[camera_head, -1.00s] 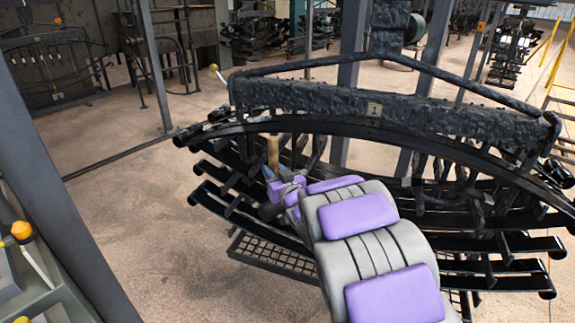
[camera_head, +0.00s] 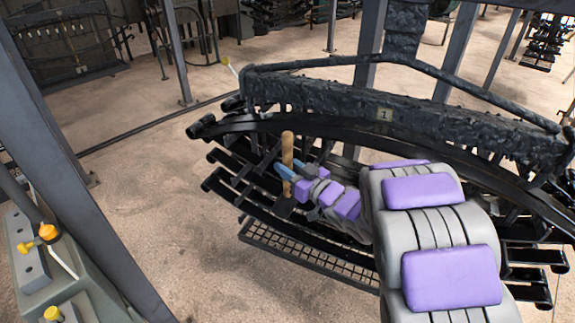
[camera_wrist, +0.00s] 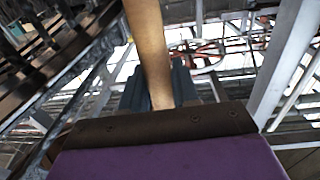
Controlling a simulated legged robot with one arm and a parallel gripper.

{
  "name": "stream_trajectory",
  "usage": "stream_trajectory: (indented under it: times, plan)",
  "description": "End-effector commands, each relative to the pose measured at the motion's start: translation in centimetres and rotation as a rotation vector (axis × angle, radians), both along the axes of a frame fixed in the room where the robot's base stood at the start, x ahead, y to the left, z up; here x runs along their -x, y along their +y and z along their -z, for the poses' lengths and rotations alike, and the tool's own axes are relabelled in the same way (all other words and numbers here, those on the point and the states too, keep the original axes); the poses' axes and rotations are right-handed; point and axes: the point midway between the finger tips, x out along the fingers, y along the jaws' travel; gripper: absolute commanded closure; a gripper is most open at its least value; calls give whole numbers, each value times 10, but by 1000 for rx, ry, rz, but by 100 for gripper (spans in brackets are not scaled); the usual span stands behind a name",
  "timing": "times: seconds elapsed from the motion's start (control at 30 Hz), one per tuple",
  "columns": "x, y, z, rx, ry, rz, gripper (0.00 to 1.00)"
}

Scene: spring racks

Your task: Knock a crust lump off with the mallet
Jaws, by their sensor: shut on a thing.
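My gripper (camera_head: 286,173) is shut on the wooden handle of the mallet (camera_head: 288,149), which stands roughly upright in front of the rack. The handle also rises through the middle of the wrist view (camera_wrist: 148,45), between blue fingers. A dark block at the handle's lower end, probably the mallet head (camera_head: 284,206), is partly hidden in the head view. The black spring rack (camera_head: 285,124) carries a beam thickly coated in rough dark crust (camera_head: 330,103), with a tag marked 1 (camera_head: 385,115). My gripper is below and left of the crusted beam. I see no contact with the crust.
A grating (camera_head: 300,262) lies on the floor under the rack. A grey post (camera_head: 60,150) and a grey box with yellow-orange knobs (camera_head: 50,262) stand at left. Sandy floor (camera_head: 150,190) between them and the rack is free.

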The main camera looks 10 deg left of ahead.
Motion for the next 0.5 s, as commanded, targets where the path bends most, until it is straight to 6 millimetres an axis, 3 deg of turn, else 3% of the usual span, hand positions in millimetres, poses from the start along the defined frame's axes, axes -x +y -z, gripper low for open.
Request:
stream_trajectory:
  times: [0.23,0.5]
  plan:
    - [0,5,-1,2,-1,-2,100]
    - [-17,-3,4,1,2,0,100]
